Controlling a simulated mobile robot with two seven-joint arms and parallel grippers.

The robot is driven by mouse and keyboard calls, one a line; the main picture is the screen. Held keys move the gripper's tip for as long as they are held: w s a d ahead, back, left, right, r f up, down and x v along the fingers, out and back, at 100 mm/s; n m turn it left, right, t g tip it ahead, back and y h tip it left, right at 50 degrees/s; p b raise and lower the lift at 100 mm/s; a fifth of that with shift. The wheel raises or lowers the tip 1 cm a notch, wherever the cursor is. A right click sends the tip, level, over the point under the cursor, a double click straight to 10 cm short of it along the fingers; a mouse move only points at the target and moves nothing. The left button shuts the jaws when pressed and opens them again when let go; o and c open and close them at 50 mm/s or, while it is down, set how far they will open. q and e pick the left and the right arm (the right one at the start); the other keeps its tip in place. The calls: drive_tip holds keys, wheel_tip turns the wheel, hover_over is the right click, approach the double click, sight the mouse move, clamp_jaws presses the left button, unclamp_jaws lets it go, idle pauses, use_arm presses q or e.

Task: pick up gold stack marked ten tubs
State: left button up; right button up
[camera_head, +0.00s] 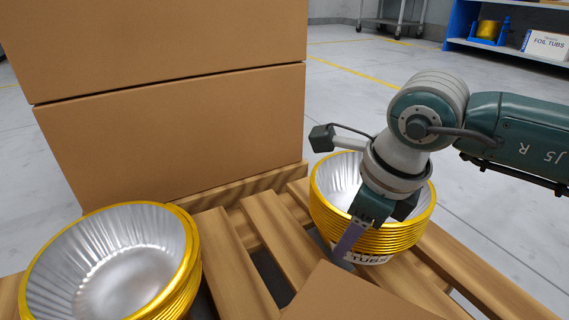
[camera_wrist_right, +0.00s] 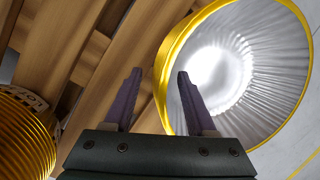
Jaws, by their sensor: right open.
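A stack of gold-rimmed foil tubs (camera_head: 411,232) with silver insides stands on the pallet at right. Its white label (camera_head: 368,259) reads "TUBS"; the rest is hidden, so I cannot read a number. My right gripper (camera_head: 356,226) points down at this stack's near side, one finger outside the gold wall. In the right wrist view the gripper (camera_wrist_right: 157,95) is open and empty. The rim of a tub stack (camera_wrist_right: 165,78) shows between its fingers, one over the silver inside, one outside. I cannot tell whether they touch. My left gripper is out of view.
A second gold stack (camera_head: 190,262) stands at front left. Large cardboard boxes (camera_head: 170,130) rise behind on the wooden pallet (camera_head: 232,262). A cardboard piece (camera_head: 345,296) lies at the front. A blue shelf (camera_head: 480,44) holds a "FOIL TUBS" box (camera_head: 546,44) at back right.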

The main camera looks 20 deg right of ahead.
drive_tip(key=shift+w+f, duration=0.15)
clamp_jaws()
idle(0.4)
idle(1.0)
